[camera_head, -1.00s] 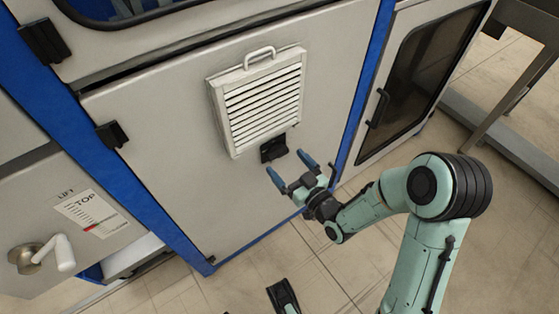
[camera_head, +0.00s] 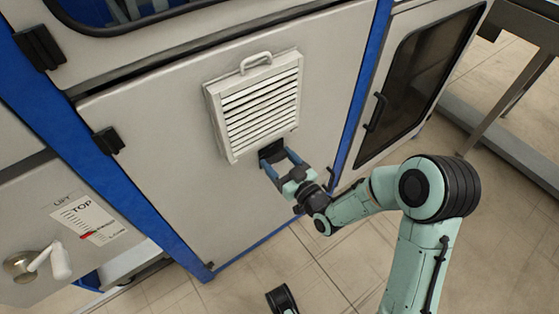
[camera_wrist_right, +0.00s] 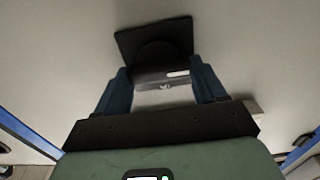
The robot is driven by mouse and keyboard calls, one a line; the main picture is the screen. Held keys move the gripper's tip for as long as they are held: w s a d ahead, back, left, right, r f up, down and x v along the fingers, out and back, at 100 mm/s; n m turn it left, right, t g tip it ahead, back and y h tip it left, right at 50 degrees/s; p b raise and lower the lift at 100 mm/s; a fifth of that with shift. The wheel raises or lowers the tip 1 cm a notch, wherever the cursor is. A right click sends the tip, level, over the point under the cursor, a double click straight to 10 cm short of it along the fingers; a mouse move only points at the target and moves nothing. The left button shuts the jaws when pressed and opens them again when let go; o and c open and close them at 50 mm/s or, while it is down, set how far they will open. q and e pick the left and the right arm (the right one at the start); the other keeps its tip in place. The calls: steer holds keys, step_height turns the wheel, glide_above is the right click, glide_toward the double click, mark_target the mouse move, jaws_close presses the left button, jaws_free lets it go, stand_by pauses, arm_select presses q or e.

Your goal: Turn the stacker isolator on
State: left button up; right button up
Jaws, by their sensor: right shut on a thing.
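A black handle on a square black plate (camera_wrist_right: 172,36) sits on the grey cabinet door (camera_head: 165,170), just below a white louvred vent. In the head view the black plate (camera_head: 269,150) is partly hidden by my fingers. My right gripper (camera_head: 277,160) is at the handle, and in the right wrist view its blue fingers (camera_wrist_right: 160,72) are shut on the handle from both sides. The handle bar lies crosswise between them, with a small pale mark on it. No label naming it as the isolator can be read. My left gripper is out of view.
The white vent (camera_head: 262,105) with its top grip is directly above my gripper. A windowed door (camera_head: 420,80) with a black handle is at right. A LIFT panel (camera_head: 88,218) with a white crank handle (camera_head: 60,260) is at left. Open tiled floor lies in front.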

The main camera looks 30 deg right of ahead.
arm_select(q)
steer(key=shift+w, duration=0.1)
arm_select(e)
steer(key=m, duration=0.3)
steer(key=m+p, duration=0.1)
steer(key=m, duration=0.2)
steer(key=shift+d+m, duration=0.1)
steer(key=shift+m, duration=0.3)
steer(key=m+p, duration=0.1)
steer(key=m, duration=0.2)
steer(key=shift+f+m, duration=0.1)
steer(key=shift+m, duration=0.2)
steer(key=m+p, duration=0.1)
steer(key=m, duration=0.1)
steer(key=shift+d+m, duration=0.1)
steer(key=shift+m, duration=0.3)
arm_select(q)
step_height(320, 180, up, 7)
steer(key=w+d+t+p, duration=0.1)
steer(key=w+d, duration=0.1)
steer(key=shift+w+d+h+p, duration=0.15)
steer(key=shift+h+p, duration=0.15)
arm_select(e)
steer(key=shift+f+m, duration=0.15)
steer(key=shift+m, duration=2.15)
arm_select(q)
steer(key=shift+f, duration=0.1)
arm_select(e)
steer(key=o, duration=1)
